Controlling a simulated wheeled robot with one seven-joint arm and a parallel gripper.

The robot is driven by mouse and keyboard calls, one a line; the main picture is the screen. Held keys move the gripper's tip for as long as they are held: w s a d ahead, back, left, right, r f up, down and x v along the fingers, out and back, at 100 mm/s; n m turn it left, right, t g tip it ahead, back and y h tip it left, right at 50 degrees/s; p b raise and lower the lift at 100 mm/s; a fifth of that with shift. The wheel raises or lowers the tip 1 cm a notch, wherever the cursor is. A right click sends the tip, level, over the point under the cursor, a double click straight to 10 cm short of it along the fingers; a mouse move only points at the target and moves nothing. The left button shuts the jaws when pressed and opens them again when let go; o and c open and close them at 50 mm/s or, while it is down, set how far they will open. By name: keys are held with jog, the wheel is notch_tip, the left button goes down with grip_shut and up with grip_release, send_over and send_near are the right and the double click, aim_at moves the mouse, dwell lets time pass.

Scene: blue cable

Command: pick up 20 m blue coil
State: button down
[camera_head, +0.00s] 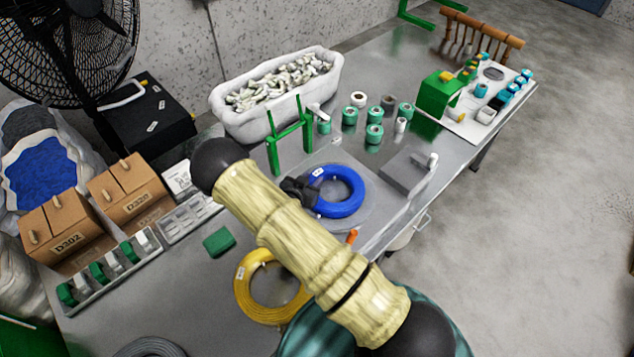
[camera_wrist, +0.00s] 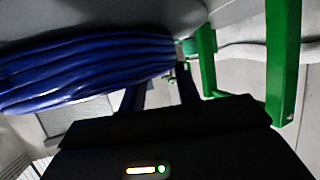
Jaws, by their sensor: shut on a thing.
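The blue coil (camera_head: 344,197) rests on or just above a round grey plate (camera_head: 362,215) on the metal table in the head view; I cannot tell whether it touches the plate. A white label is on its upper edge. My gripper (camera_head: 308,193) is at the coil's left side, shut on its ring. In the wrist view the blue strands (camera_wrist: 85,70) fill the upper left, close to my dark fingers (camera_wrist: 160,92). The exact contact is dark and partly hidden by my gripper.
A yellow coil (camera_head: 243,293) lies in front, partly behind my arm. A green stand (camera_head: 273,148) is just behind the coil, close to my gripper in the wrist view. A white tub (camera_head: 222,105) stands farther back. A grey block (camera_head: 406,172) is to the right.

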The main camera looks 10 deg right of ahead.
notch_tip(320, 180, up, 10)
jog(key=b, duration=0.1)
jog(key=shift+f, duration=0.2)
jog(key=shift+d, duration=0.1)
dwell(0.5)
